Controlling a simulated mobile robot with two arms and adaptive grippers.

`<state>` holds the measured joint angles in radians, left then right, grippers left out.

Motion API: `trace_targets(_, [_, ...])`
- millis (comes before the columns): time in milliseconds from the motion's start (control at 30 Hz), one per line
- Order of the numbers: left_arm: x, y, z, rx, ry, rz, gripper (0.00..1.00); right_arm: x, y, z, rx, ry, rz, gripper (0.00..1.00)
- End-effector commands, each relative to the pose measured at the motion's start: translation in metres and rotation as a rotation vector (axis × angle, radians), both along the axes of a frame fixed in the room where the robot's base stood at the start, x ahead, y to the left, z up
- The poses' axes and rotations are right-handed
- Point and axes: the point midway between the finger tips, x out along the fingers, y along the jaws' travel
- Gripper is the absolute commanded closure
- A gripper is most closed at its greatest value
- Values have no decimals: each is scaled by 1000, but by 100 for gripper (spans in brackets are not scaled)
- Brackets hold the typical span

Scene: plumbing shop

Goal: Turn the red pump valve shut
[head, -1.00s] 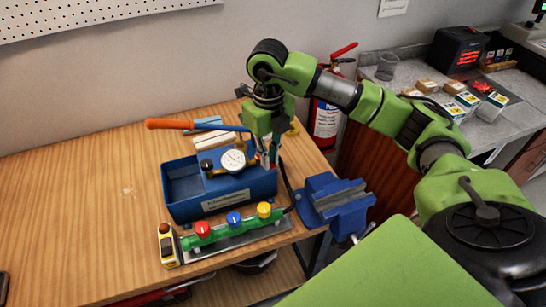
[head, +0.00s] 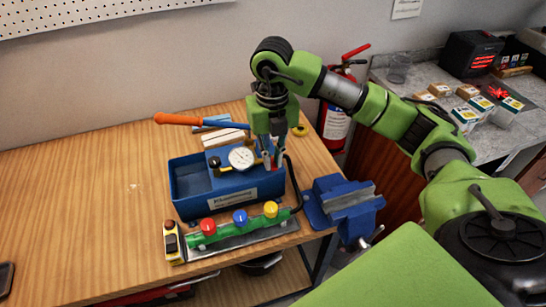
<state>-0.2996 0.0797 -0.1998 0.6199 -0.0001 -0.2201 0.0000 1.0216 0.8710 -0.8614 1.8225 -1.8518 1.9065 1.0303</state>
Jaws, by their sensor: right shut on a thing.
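The blue test pump (head: 190,208) stands on the wooden bench, with a white dial gauge (head: 241,158) and a lever with an orange handle (head: 180,119). My right gripper (head: 272,162) points down at the pump's right end, just right of the gauge. Its fingers are shut on the small red pump valve (head: 276,160). Only a sliver of red shows between them, so how far the valve is turned cannot be seen. My left gripper is out of view.
In front of the pump is a green manifold (head: 222,234) with red, blue and yellow knobs. A blue vise (head: 342,205) sits at the bench's right edge. The bench's left side is mostly clear.

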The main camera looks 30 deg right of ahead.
Motion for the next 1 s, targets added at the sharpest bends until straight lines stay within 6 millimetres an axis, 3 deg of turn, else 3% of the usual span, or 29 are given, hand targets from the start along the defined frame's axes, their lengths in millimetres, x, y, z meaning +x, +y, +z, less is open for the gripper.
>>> trace_targets(100, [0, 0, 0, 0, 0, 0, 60, 2, 0, 2, 1, -7, -4, 100])
trace_targets(133, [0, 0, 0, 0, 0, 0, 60, 2, 0, 2, 1, -7, -4, 83])
trace_targets(167, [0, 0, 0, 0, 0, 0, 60, 2, 0, 2, 1, -7, -4, 75])
trace_targets(200, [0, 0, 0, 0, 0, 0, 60, 2, 0, 2, 1, -5, -3, 74])
trace_targets(600, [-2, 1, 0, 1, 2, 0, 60, 1, 0, 6, 1, -4, -1, 74])
trace_targets(1000, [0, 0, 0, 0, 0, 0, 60, 2, -1, 78, 0, -9, -3, 74])
